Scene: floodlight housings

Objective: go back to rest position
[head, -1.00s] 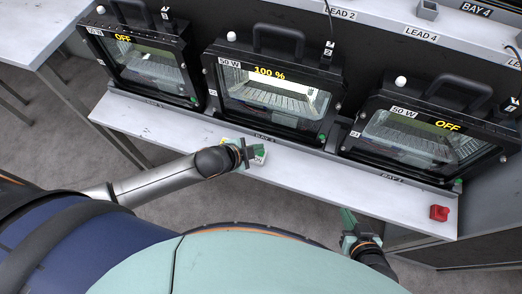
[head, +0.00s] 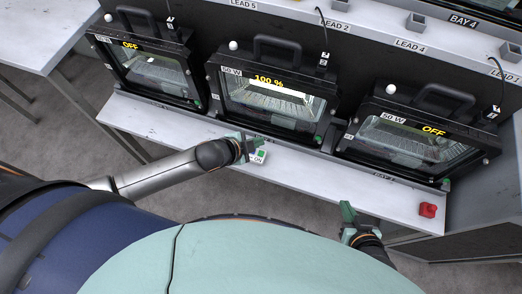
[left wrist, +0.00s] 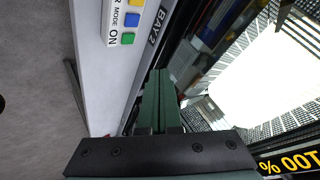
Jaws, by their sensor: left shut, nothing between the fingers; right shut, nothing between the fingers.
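My left gripper (head: 246,149) is shut and empty. It hangs over the front shelf beside a small white control panel (head: 259,156). In the left wrist view its green fingers (left wrist: 157,100) are together, and the panel (left wrist: 118,22) shows blue, yellow and green buttons with "MODE" and "ON" lettering, apart from the fingers. My right gripper (head: 347,215) is shut and empty at the front edge of the shelf, left of the red object. The middle floodlight (head: 270,95) reads 100 % and is lit; it also shows bright in the left wrist view (left wrist: 275,75).
The left floodlight (head: 150,65) and right floodlight (head: 415,135) read OFF. A red object (head: 428,210) sits at the shelf's right end. The white shelf (head: 190,125) runs below the housings. A white table (head: 40,30) stands at the left. Grey floor lies in front.

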